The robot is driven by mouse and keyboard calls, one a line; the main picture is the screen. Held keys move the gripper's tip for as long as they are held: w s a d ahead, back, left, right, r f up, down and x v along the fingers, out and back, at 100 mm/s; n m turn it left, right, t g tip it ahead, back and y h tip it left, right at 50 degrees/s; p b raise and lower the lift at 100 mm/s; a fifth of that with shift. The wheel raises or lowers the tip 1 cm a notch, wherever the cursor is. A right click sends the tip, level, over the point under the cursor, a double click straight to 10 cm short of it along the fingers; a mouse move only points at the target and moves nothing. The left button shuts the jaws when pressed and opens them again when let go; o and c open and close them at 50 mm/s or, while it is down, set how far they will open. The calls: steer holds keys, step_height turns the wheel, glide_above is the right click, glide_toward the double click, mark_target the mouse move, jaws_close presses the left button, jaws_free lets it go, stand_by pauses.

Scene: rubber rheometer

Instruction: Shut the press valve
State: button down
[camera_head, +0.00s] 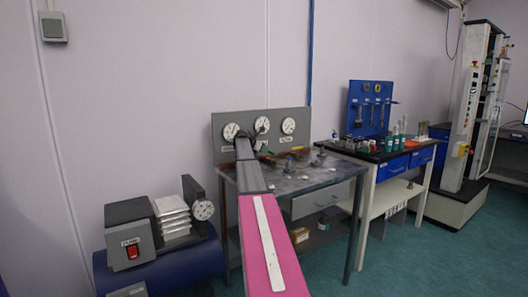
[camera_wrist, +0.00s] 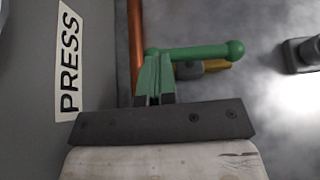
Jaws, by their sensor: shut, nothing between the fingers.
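The press valve has a green bar handle (camera_wrist: 205,51) with a rounded end, lying crosswise in the wrist view. Its grey and brass stem shows just below the handle. A PRESS label (camera_wrist: 69,62) is on the grey panel to the left. My gripper (camera_wrist: 156,75) is shut and empty, with its fingers at the left end of the handle. I cannot tell whether they touch it. In the head view my gripper (camera_head: 245,137) reaches the gauge panel (camera_head: 270,147) at the back of the bench, and my arm hides much of the valve area.
A copper pipe (camera_wrist: 135,40) runs beside the handle's left end. A dark fitting (camera_wrist: 299,54) stands on the bench at right. In the head view, the metal bench (camera_head: 325,176) carries several small fittings. A blue tool board (camera_head: 370,108) stands over another table at right.

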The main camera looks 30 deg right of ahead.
steer(key=shift+w+d, duration=0.6)
steer(key=shift+d, duration=1.4)
steer(key=shift+s+d, duration=0.1)
steer(key=shift+d, duration=0.05)
steer(key=shift+s+a, duration=0.55)
steer(key=shift+s, duration=0.1)
steer(key=shift+a, duration=0.1)
steer(key=v, duration=1)
steer(key=shift+a+r, duration=0.2)
